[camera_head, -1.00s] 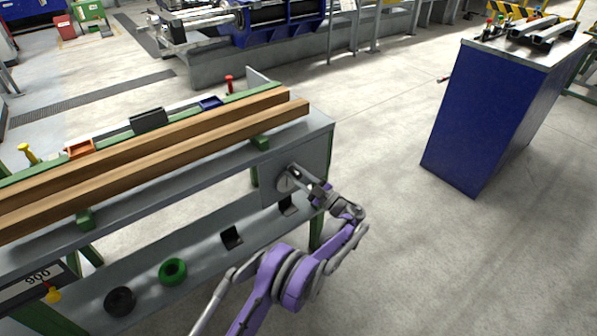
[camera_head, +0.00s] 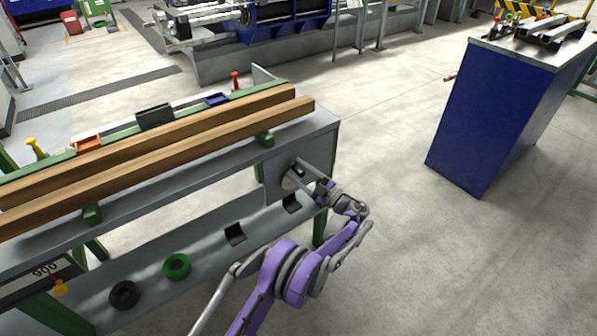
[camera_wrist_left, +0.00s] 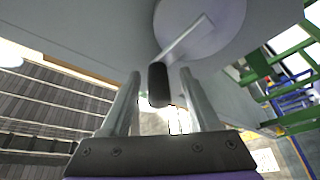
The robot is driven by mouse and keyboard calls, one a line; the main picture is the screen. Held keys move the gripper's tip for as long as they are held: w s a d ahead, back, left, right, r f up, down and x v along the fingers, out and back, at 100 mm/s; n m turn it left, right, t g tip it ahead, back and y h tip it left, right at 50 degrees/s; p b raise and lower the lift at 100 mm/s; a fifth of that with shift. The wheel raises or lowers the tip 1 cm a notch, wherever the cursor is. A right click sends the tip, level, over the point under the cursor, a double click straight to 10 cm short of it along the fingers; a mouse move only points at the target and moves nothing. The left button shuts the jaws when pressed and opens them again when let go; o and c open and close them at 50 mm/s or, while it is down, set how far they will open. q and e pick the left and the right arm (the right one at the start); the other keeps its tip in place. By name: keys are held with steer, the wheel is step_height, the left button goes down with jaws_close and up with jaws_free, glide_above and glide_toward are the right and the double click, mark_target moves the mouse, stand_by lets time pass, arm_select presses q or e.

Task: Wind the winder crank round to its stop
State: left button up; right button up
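The winder crank is on the grey end plate of the runout table. In the left wrist view its round pale disc (camera_wrist_left: 205,25) carries a light arm (camera_wrist_left: 187,38) with a black handle (camera_wrist_left: 158,84). My left gripper (camera_head: 308,181) reaches the crank from the right in the head view and partly hides it. In the left wrist view my left gripper (camera_wrist_left: 160,80) is open, with one finger on each side of the handle and a visible gap to each. My right gripper is in neither view.
The runout table (camera_head: 225,160) carries two long wooden beams (camera_head: 200,137). A black ring (camera_head: 124,295) and a green ring (camera_head: 177,265) are on its lower shelf. A blue cabinet (camera_head: 485,120) stands at the right. The floor between is clear.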

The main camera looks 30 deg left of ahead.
arm_select(q)
steer(key=v, duration=1)
steer(key=shift+d+p, duration=0.4)
steer(key=shift+p, duration=0.05)
steer(key=shift+s, duration=0.15)
